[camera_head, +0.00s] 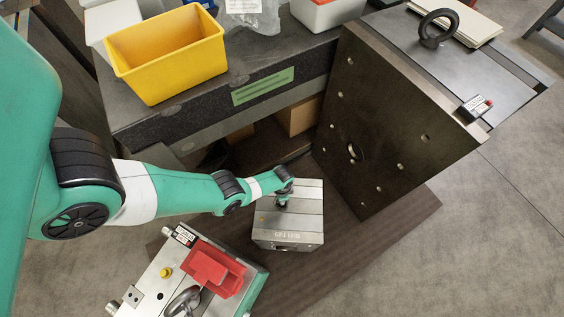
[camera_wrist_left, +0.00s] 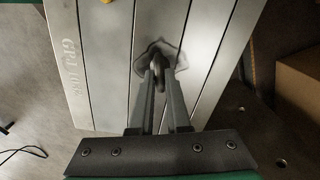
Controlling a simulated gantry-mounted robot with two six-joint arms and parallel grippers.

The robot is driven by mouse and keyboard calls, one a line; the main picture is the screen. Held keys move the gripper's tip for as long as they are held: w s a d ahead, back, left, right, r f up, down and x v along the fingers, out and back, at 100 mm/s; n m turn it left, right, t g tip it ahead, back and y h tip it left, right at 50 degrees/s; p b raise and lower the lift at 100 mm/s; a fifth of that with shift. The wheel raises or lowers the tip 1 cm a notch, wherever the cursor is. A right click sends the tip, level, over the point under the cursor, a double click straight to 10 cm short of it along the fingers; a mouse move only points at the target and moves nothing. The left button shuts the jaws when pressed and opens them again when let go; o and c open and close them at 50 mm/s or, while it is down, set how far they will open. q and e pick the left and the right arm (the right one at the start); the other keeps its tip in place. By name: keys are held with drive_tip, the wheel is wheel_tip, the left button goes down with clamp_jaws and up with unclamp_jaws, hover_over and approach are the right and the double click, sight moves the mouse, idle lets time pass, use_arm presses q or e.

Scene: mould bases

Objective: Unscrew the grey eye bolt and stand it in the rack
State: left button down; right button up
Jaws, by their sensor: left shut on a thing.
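My left gripper (camera_head: 283,203) reaches down onto the top of a small steel mould block (camera_head: 305,225). In the left wrist view its fingers (camera_wrist_left: 160,85) are shut on the grey eye bolt (camera_wrist_left: 158,55). The bolt stands on the block's grooved top face (camera_wrist_left: 110,60); its thread is hidden, so I cannot tell how far it is screwed in. In the head view the gripper mostly hides this bolt. A red holder (camera_head: 214,268), possibly the rack, sits on another steel mould base (camera_head: 150,290) at the lower left. My right gripper is not in view.
A large dark plate (camera_head: 385,130) stands tilted at the right. A dark eye bolt (camera_head: 183,302) shows at the bottom and a black ring (camera_head: 438,28) at the top right. A yellow bin (camera_head: 170,60) stands on the granite bench (camera_head: 200,118). The floor at the right is clear.

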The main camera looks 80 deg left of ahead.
use_arm(q)
drive_tip(key=n, duration=0.9)
drive_tip(key=shift+n, duration=0.5)
drive_tip(key=n, duration=0.5)
drive_tip(key=shift+n, duration=1.5)
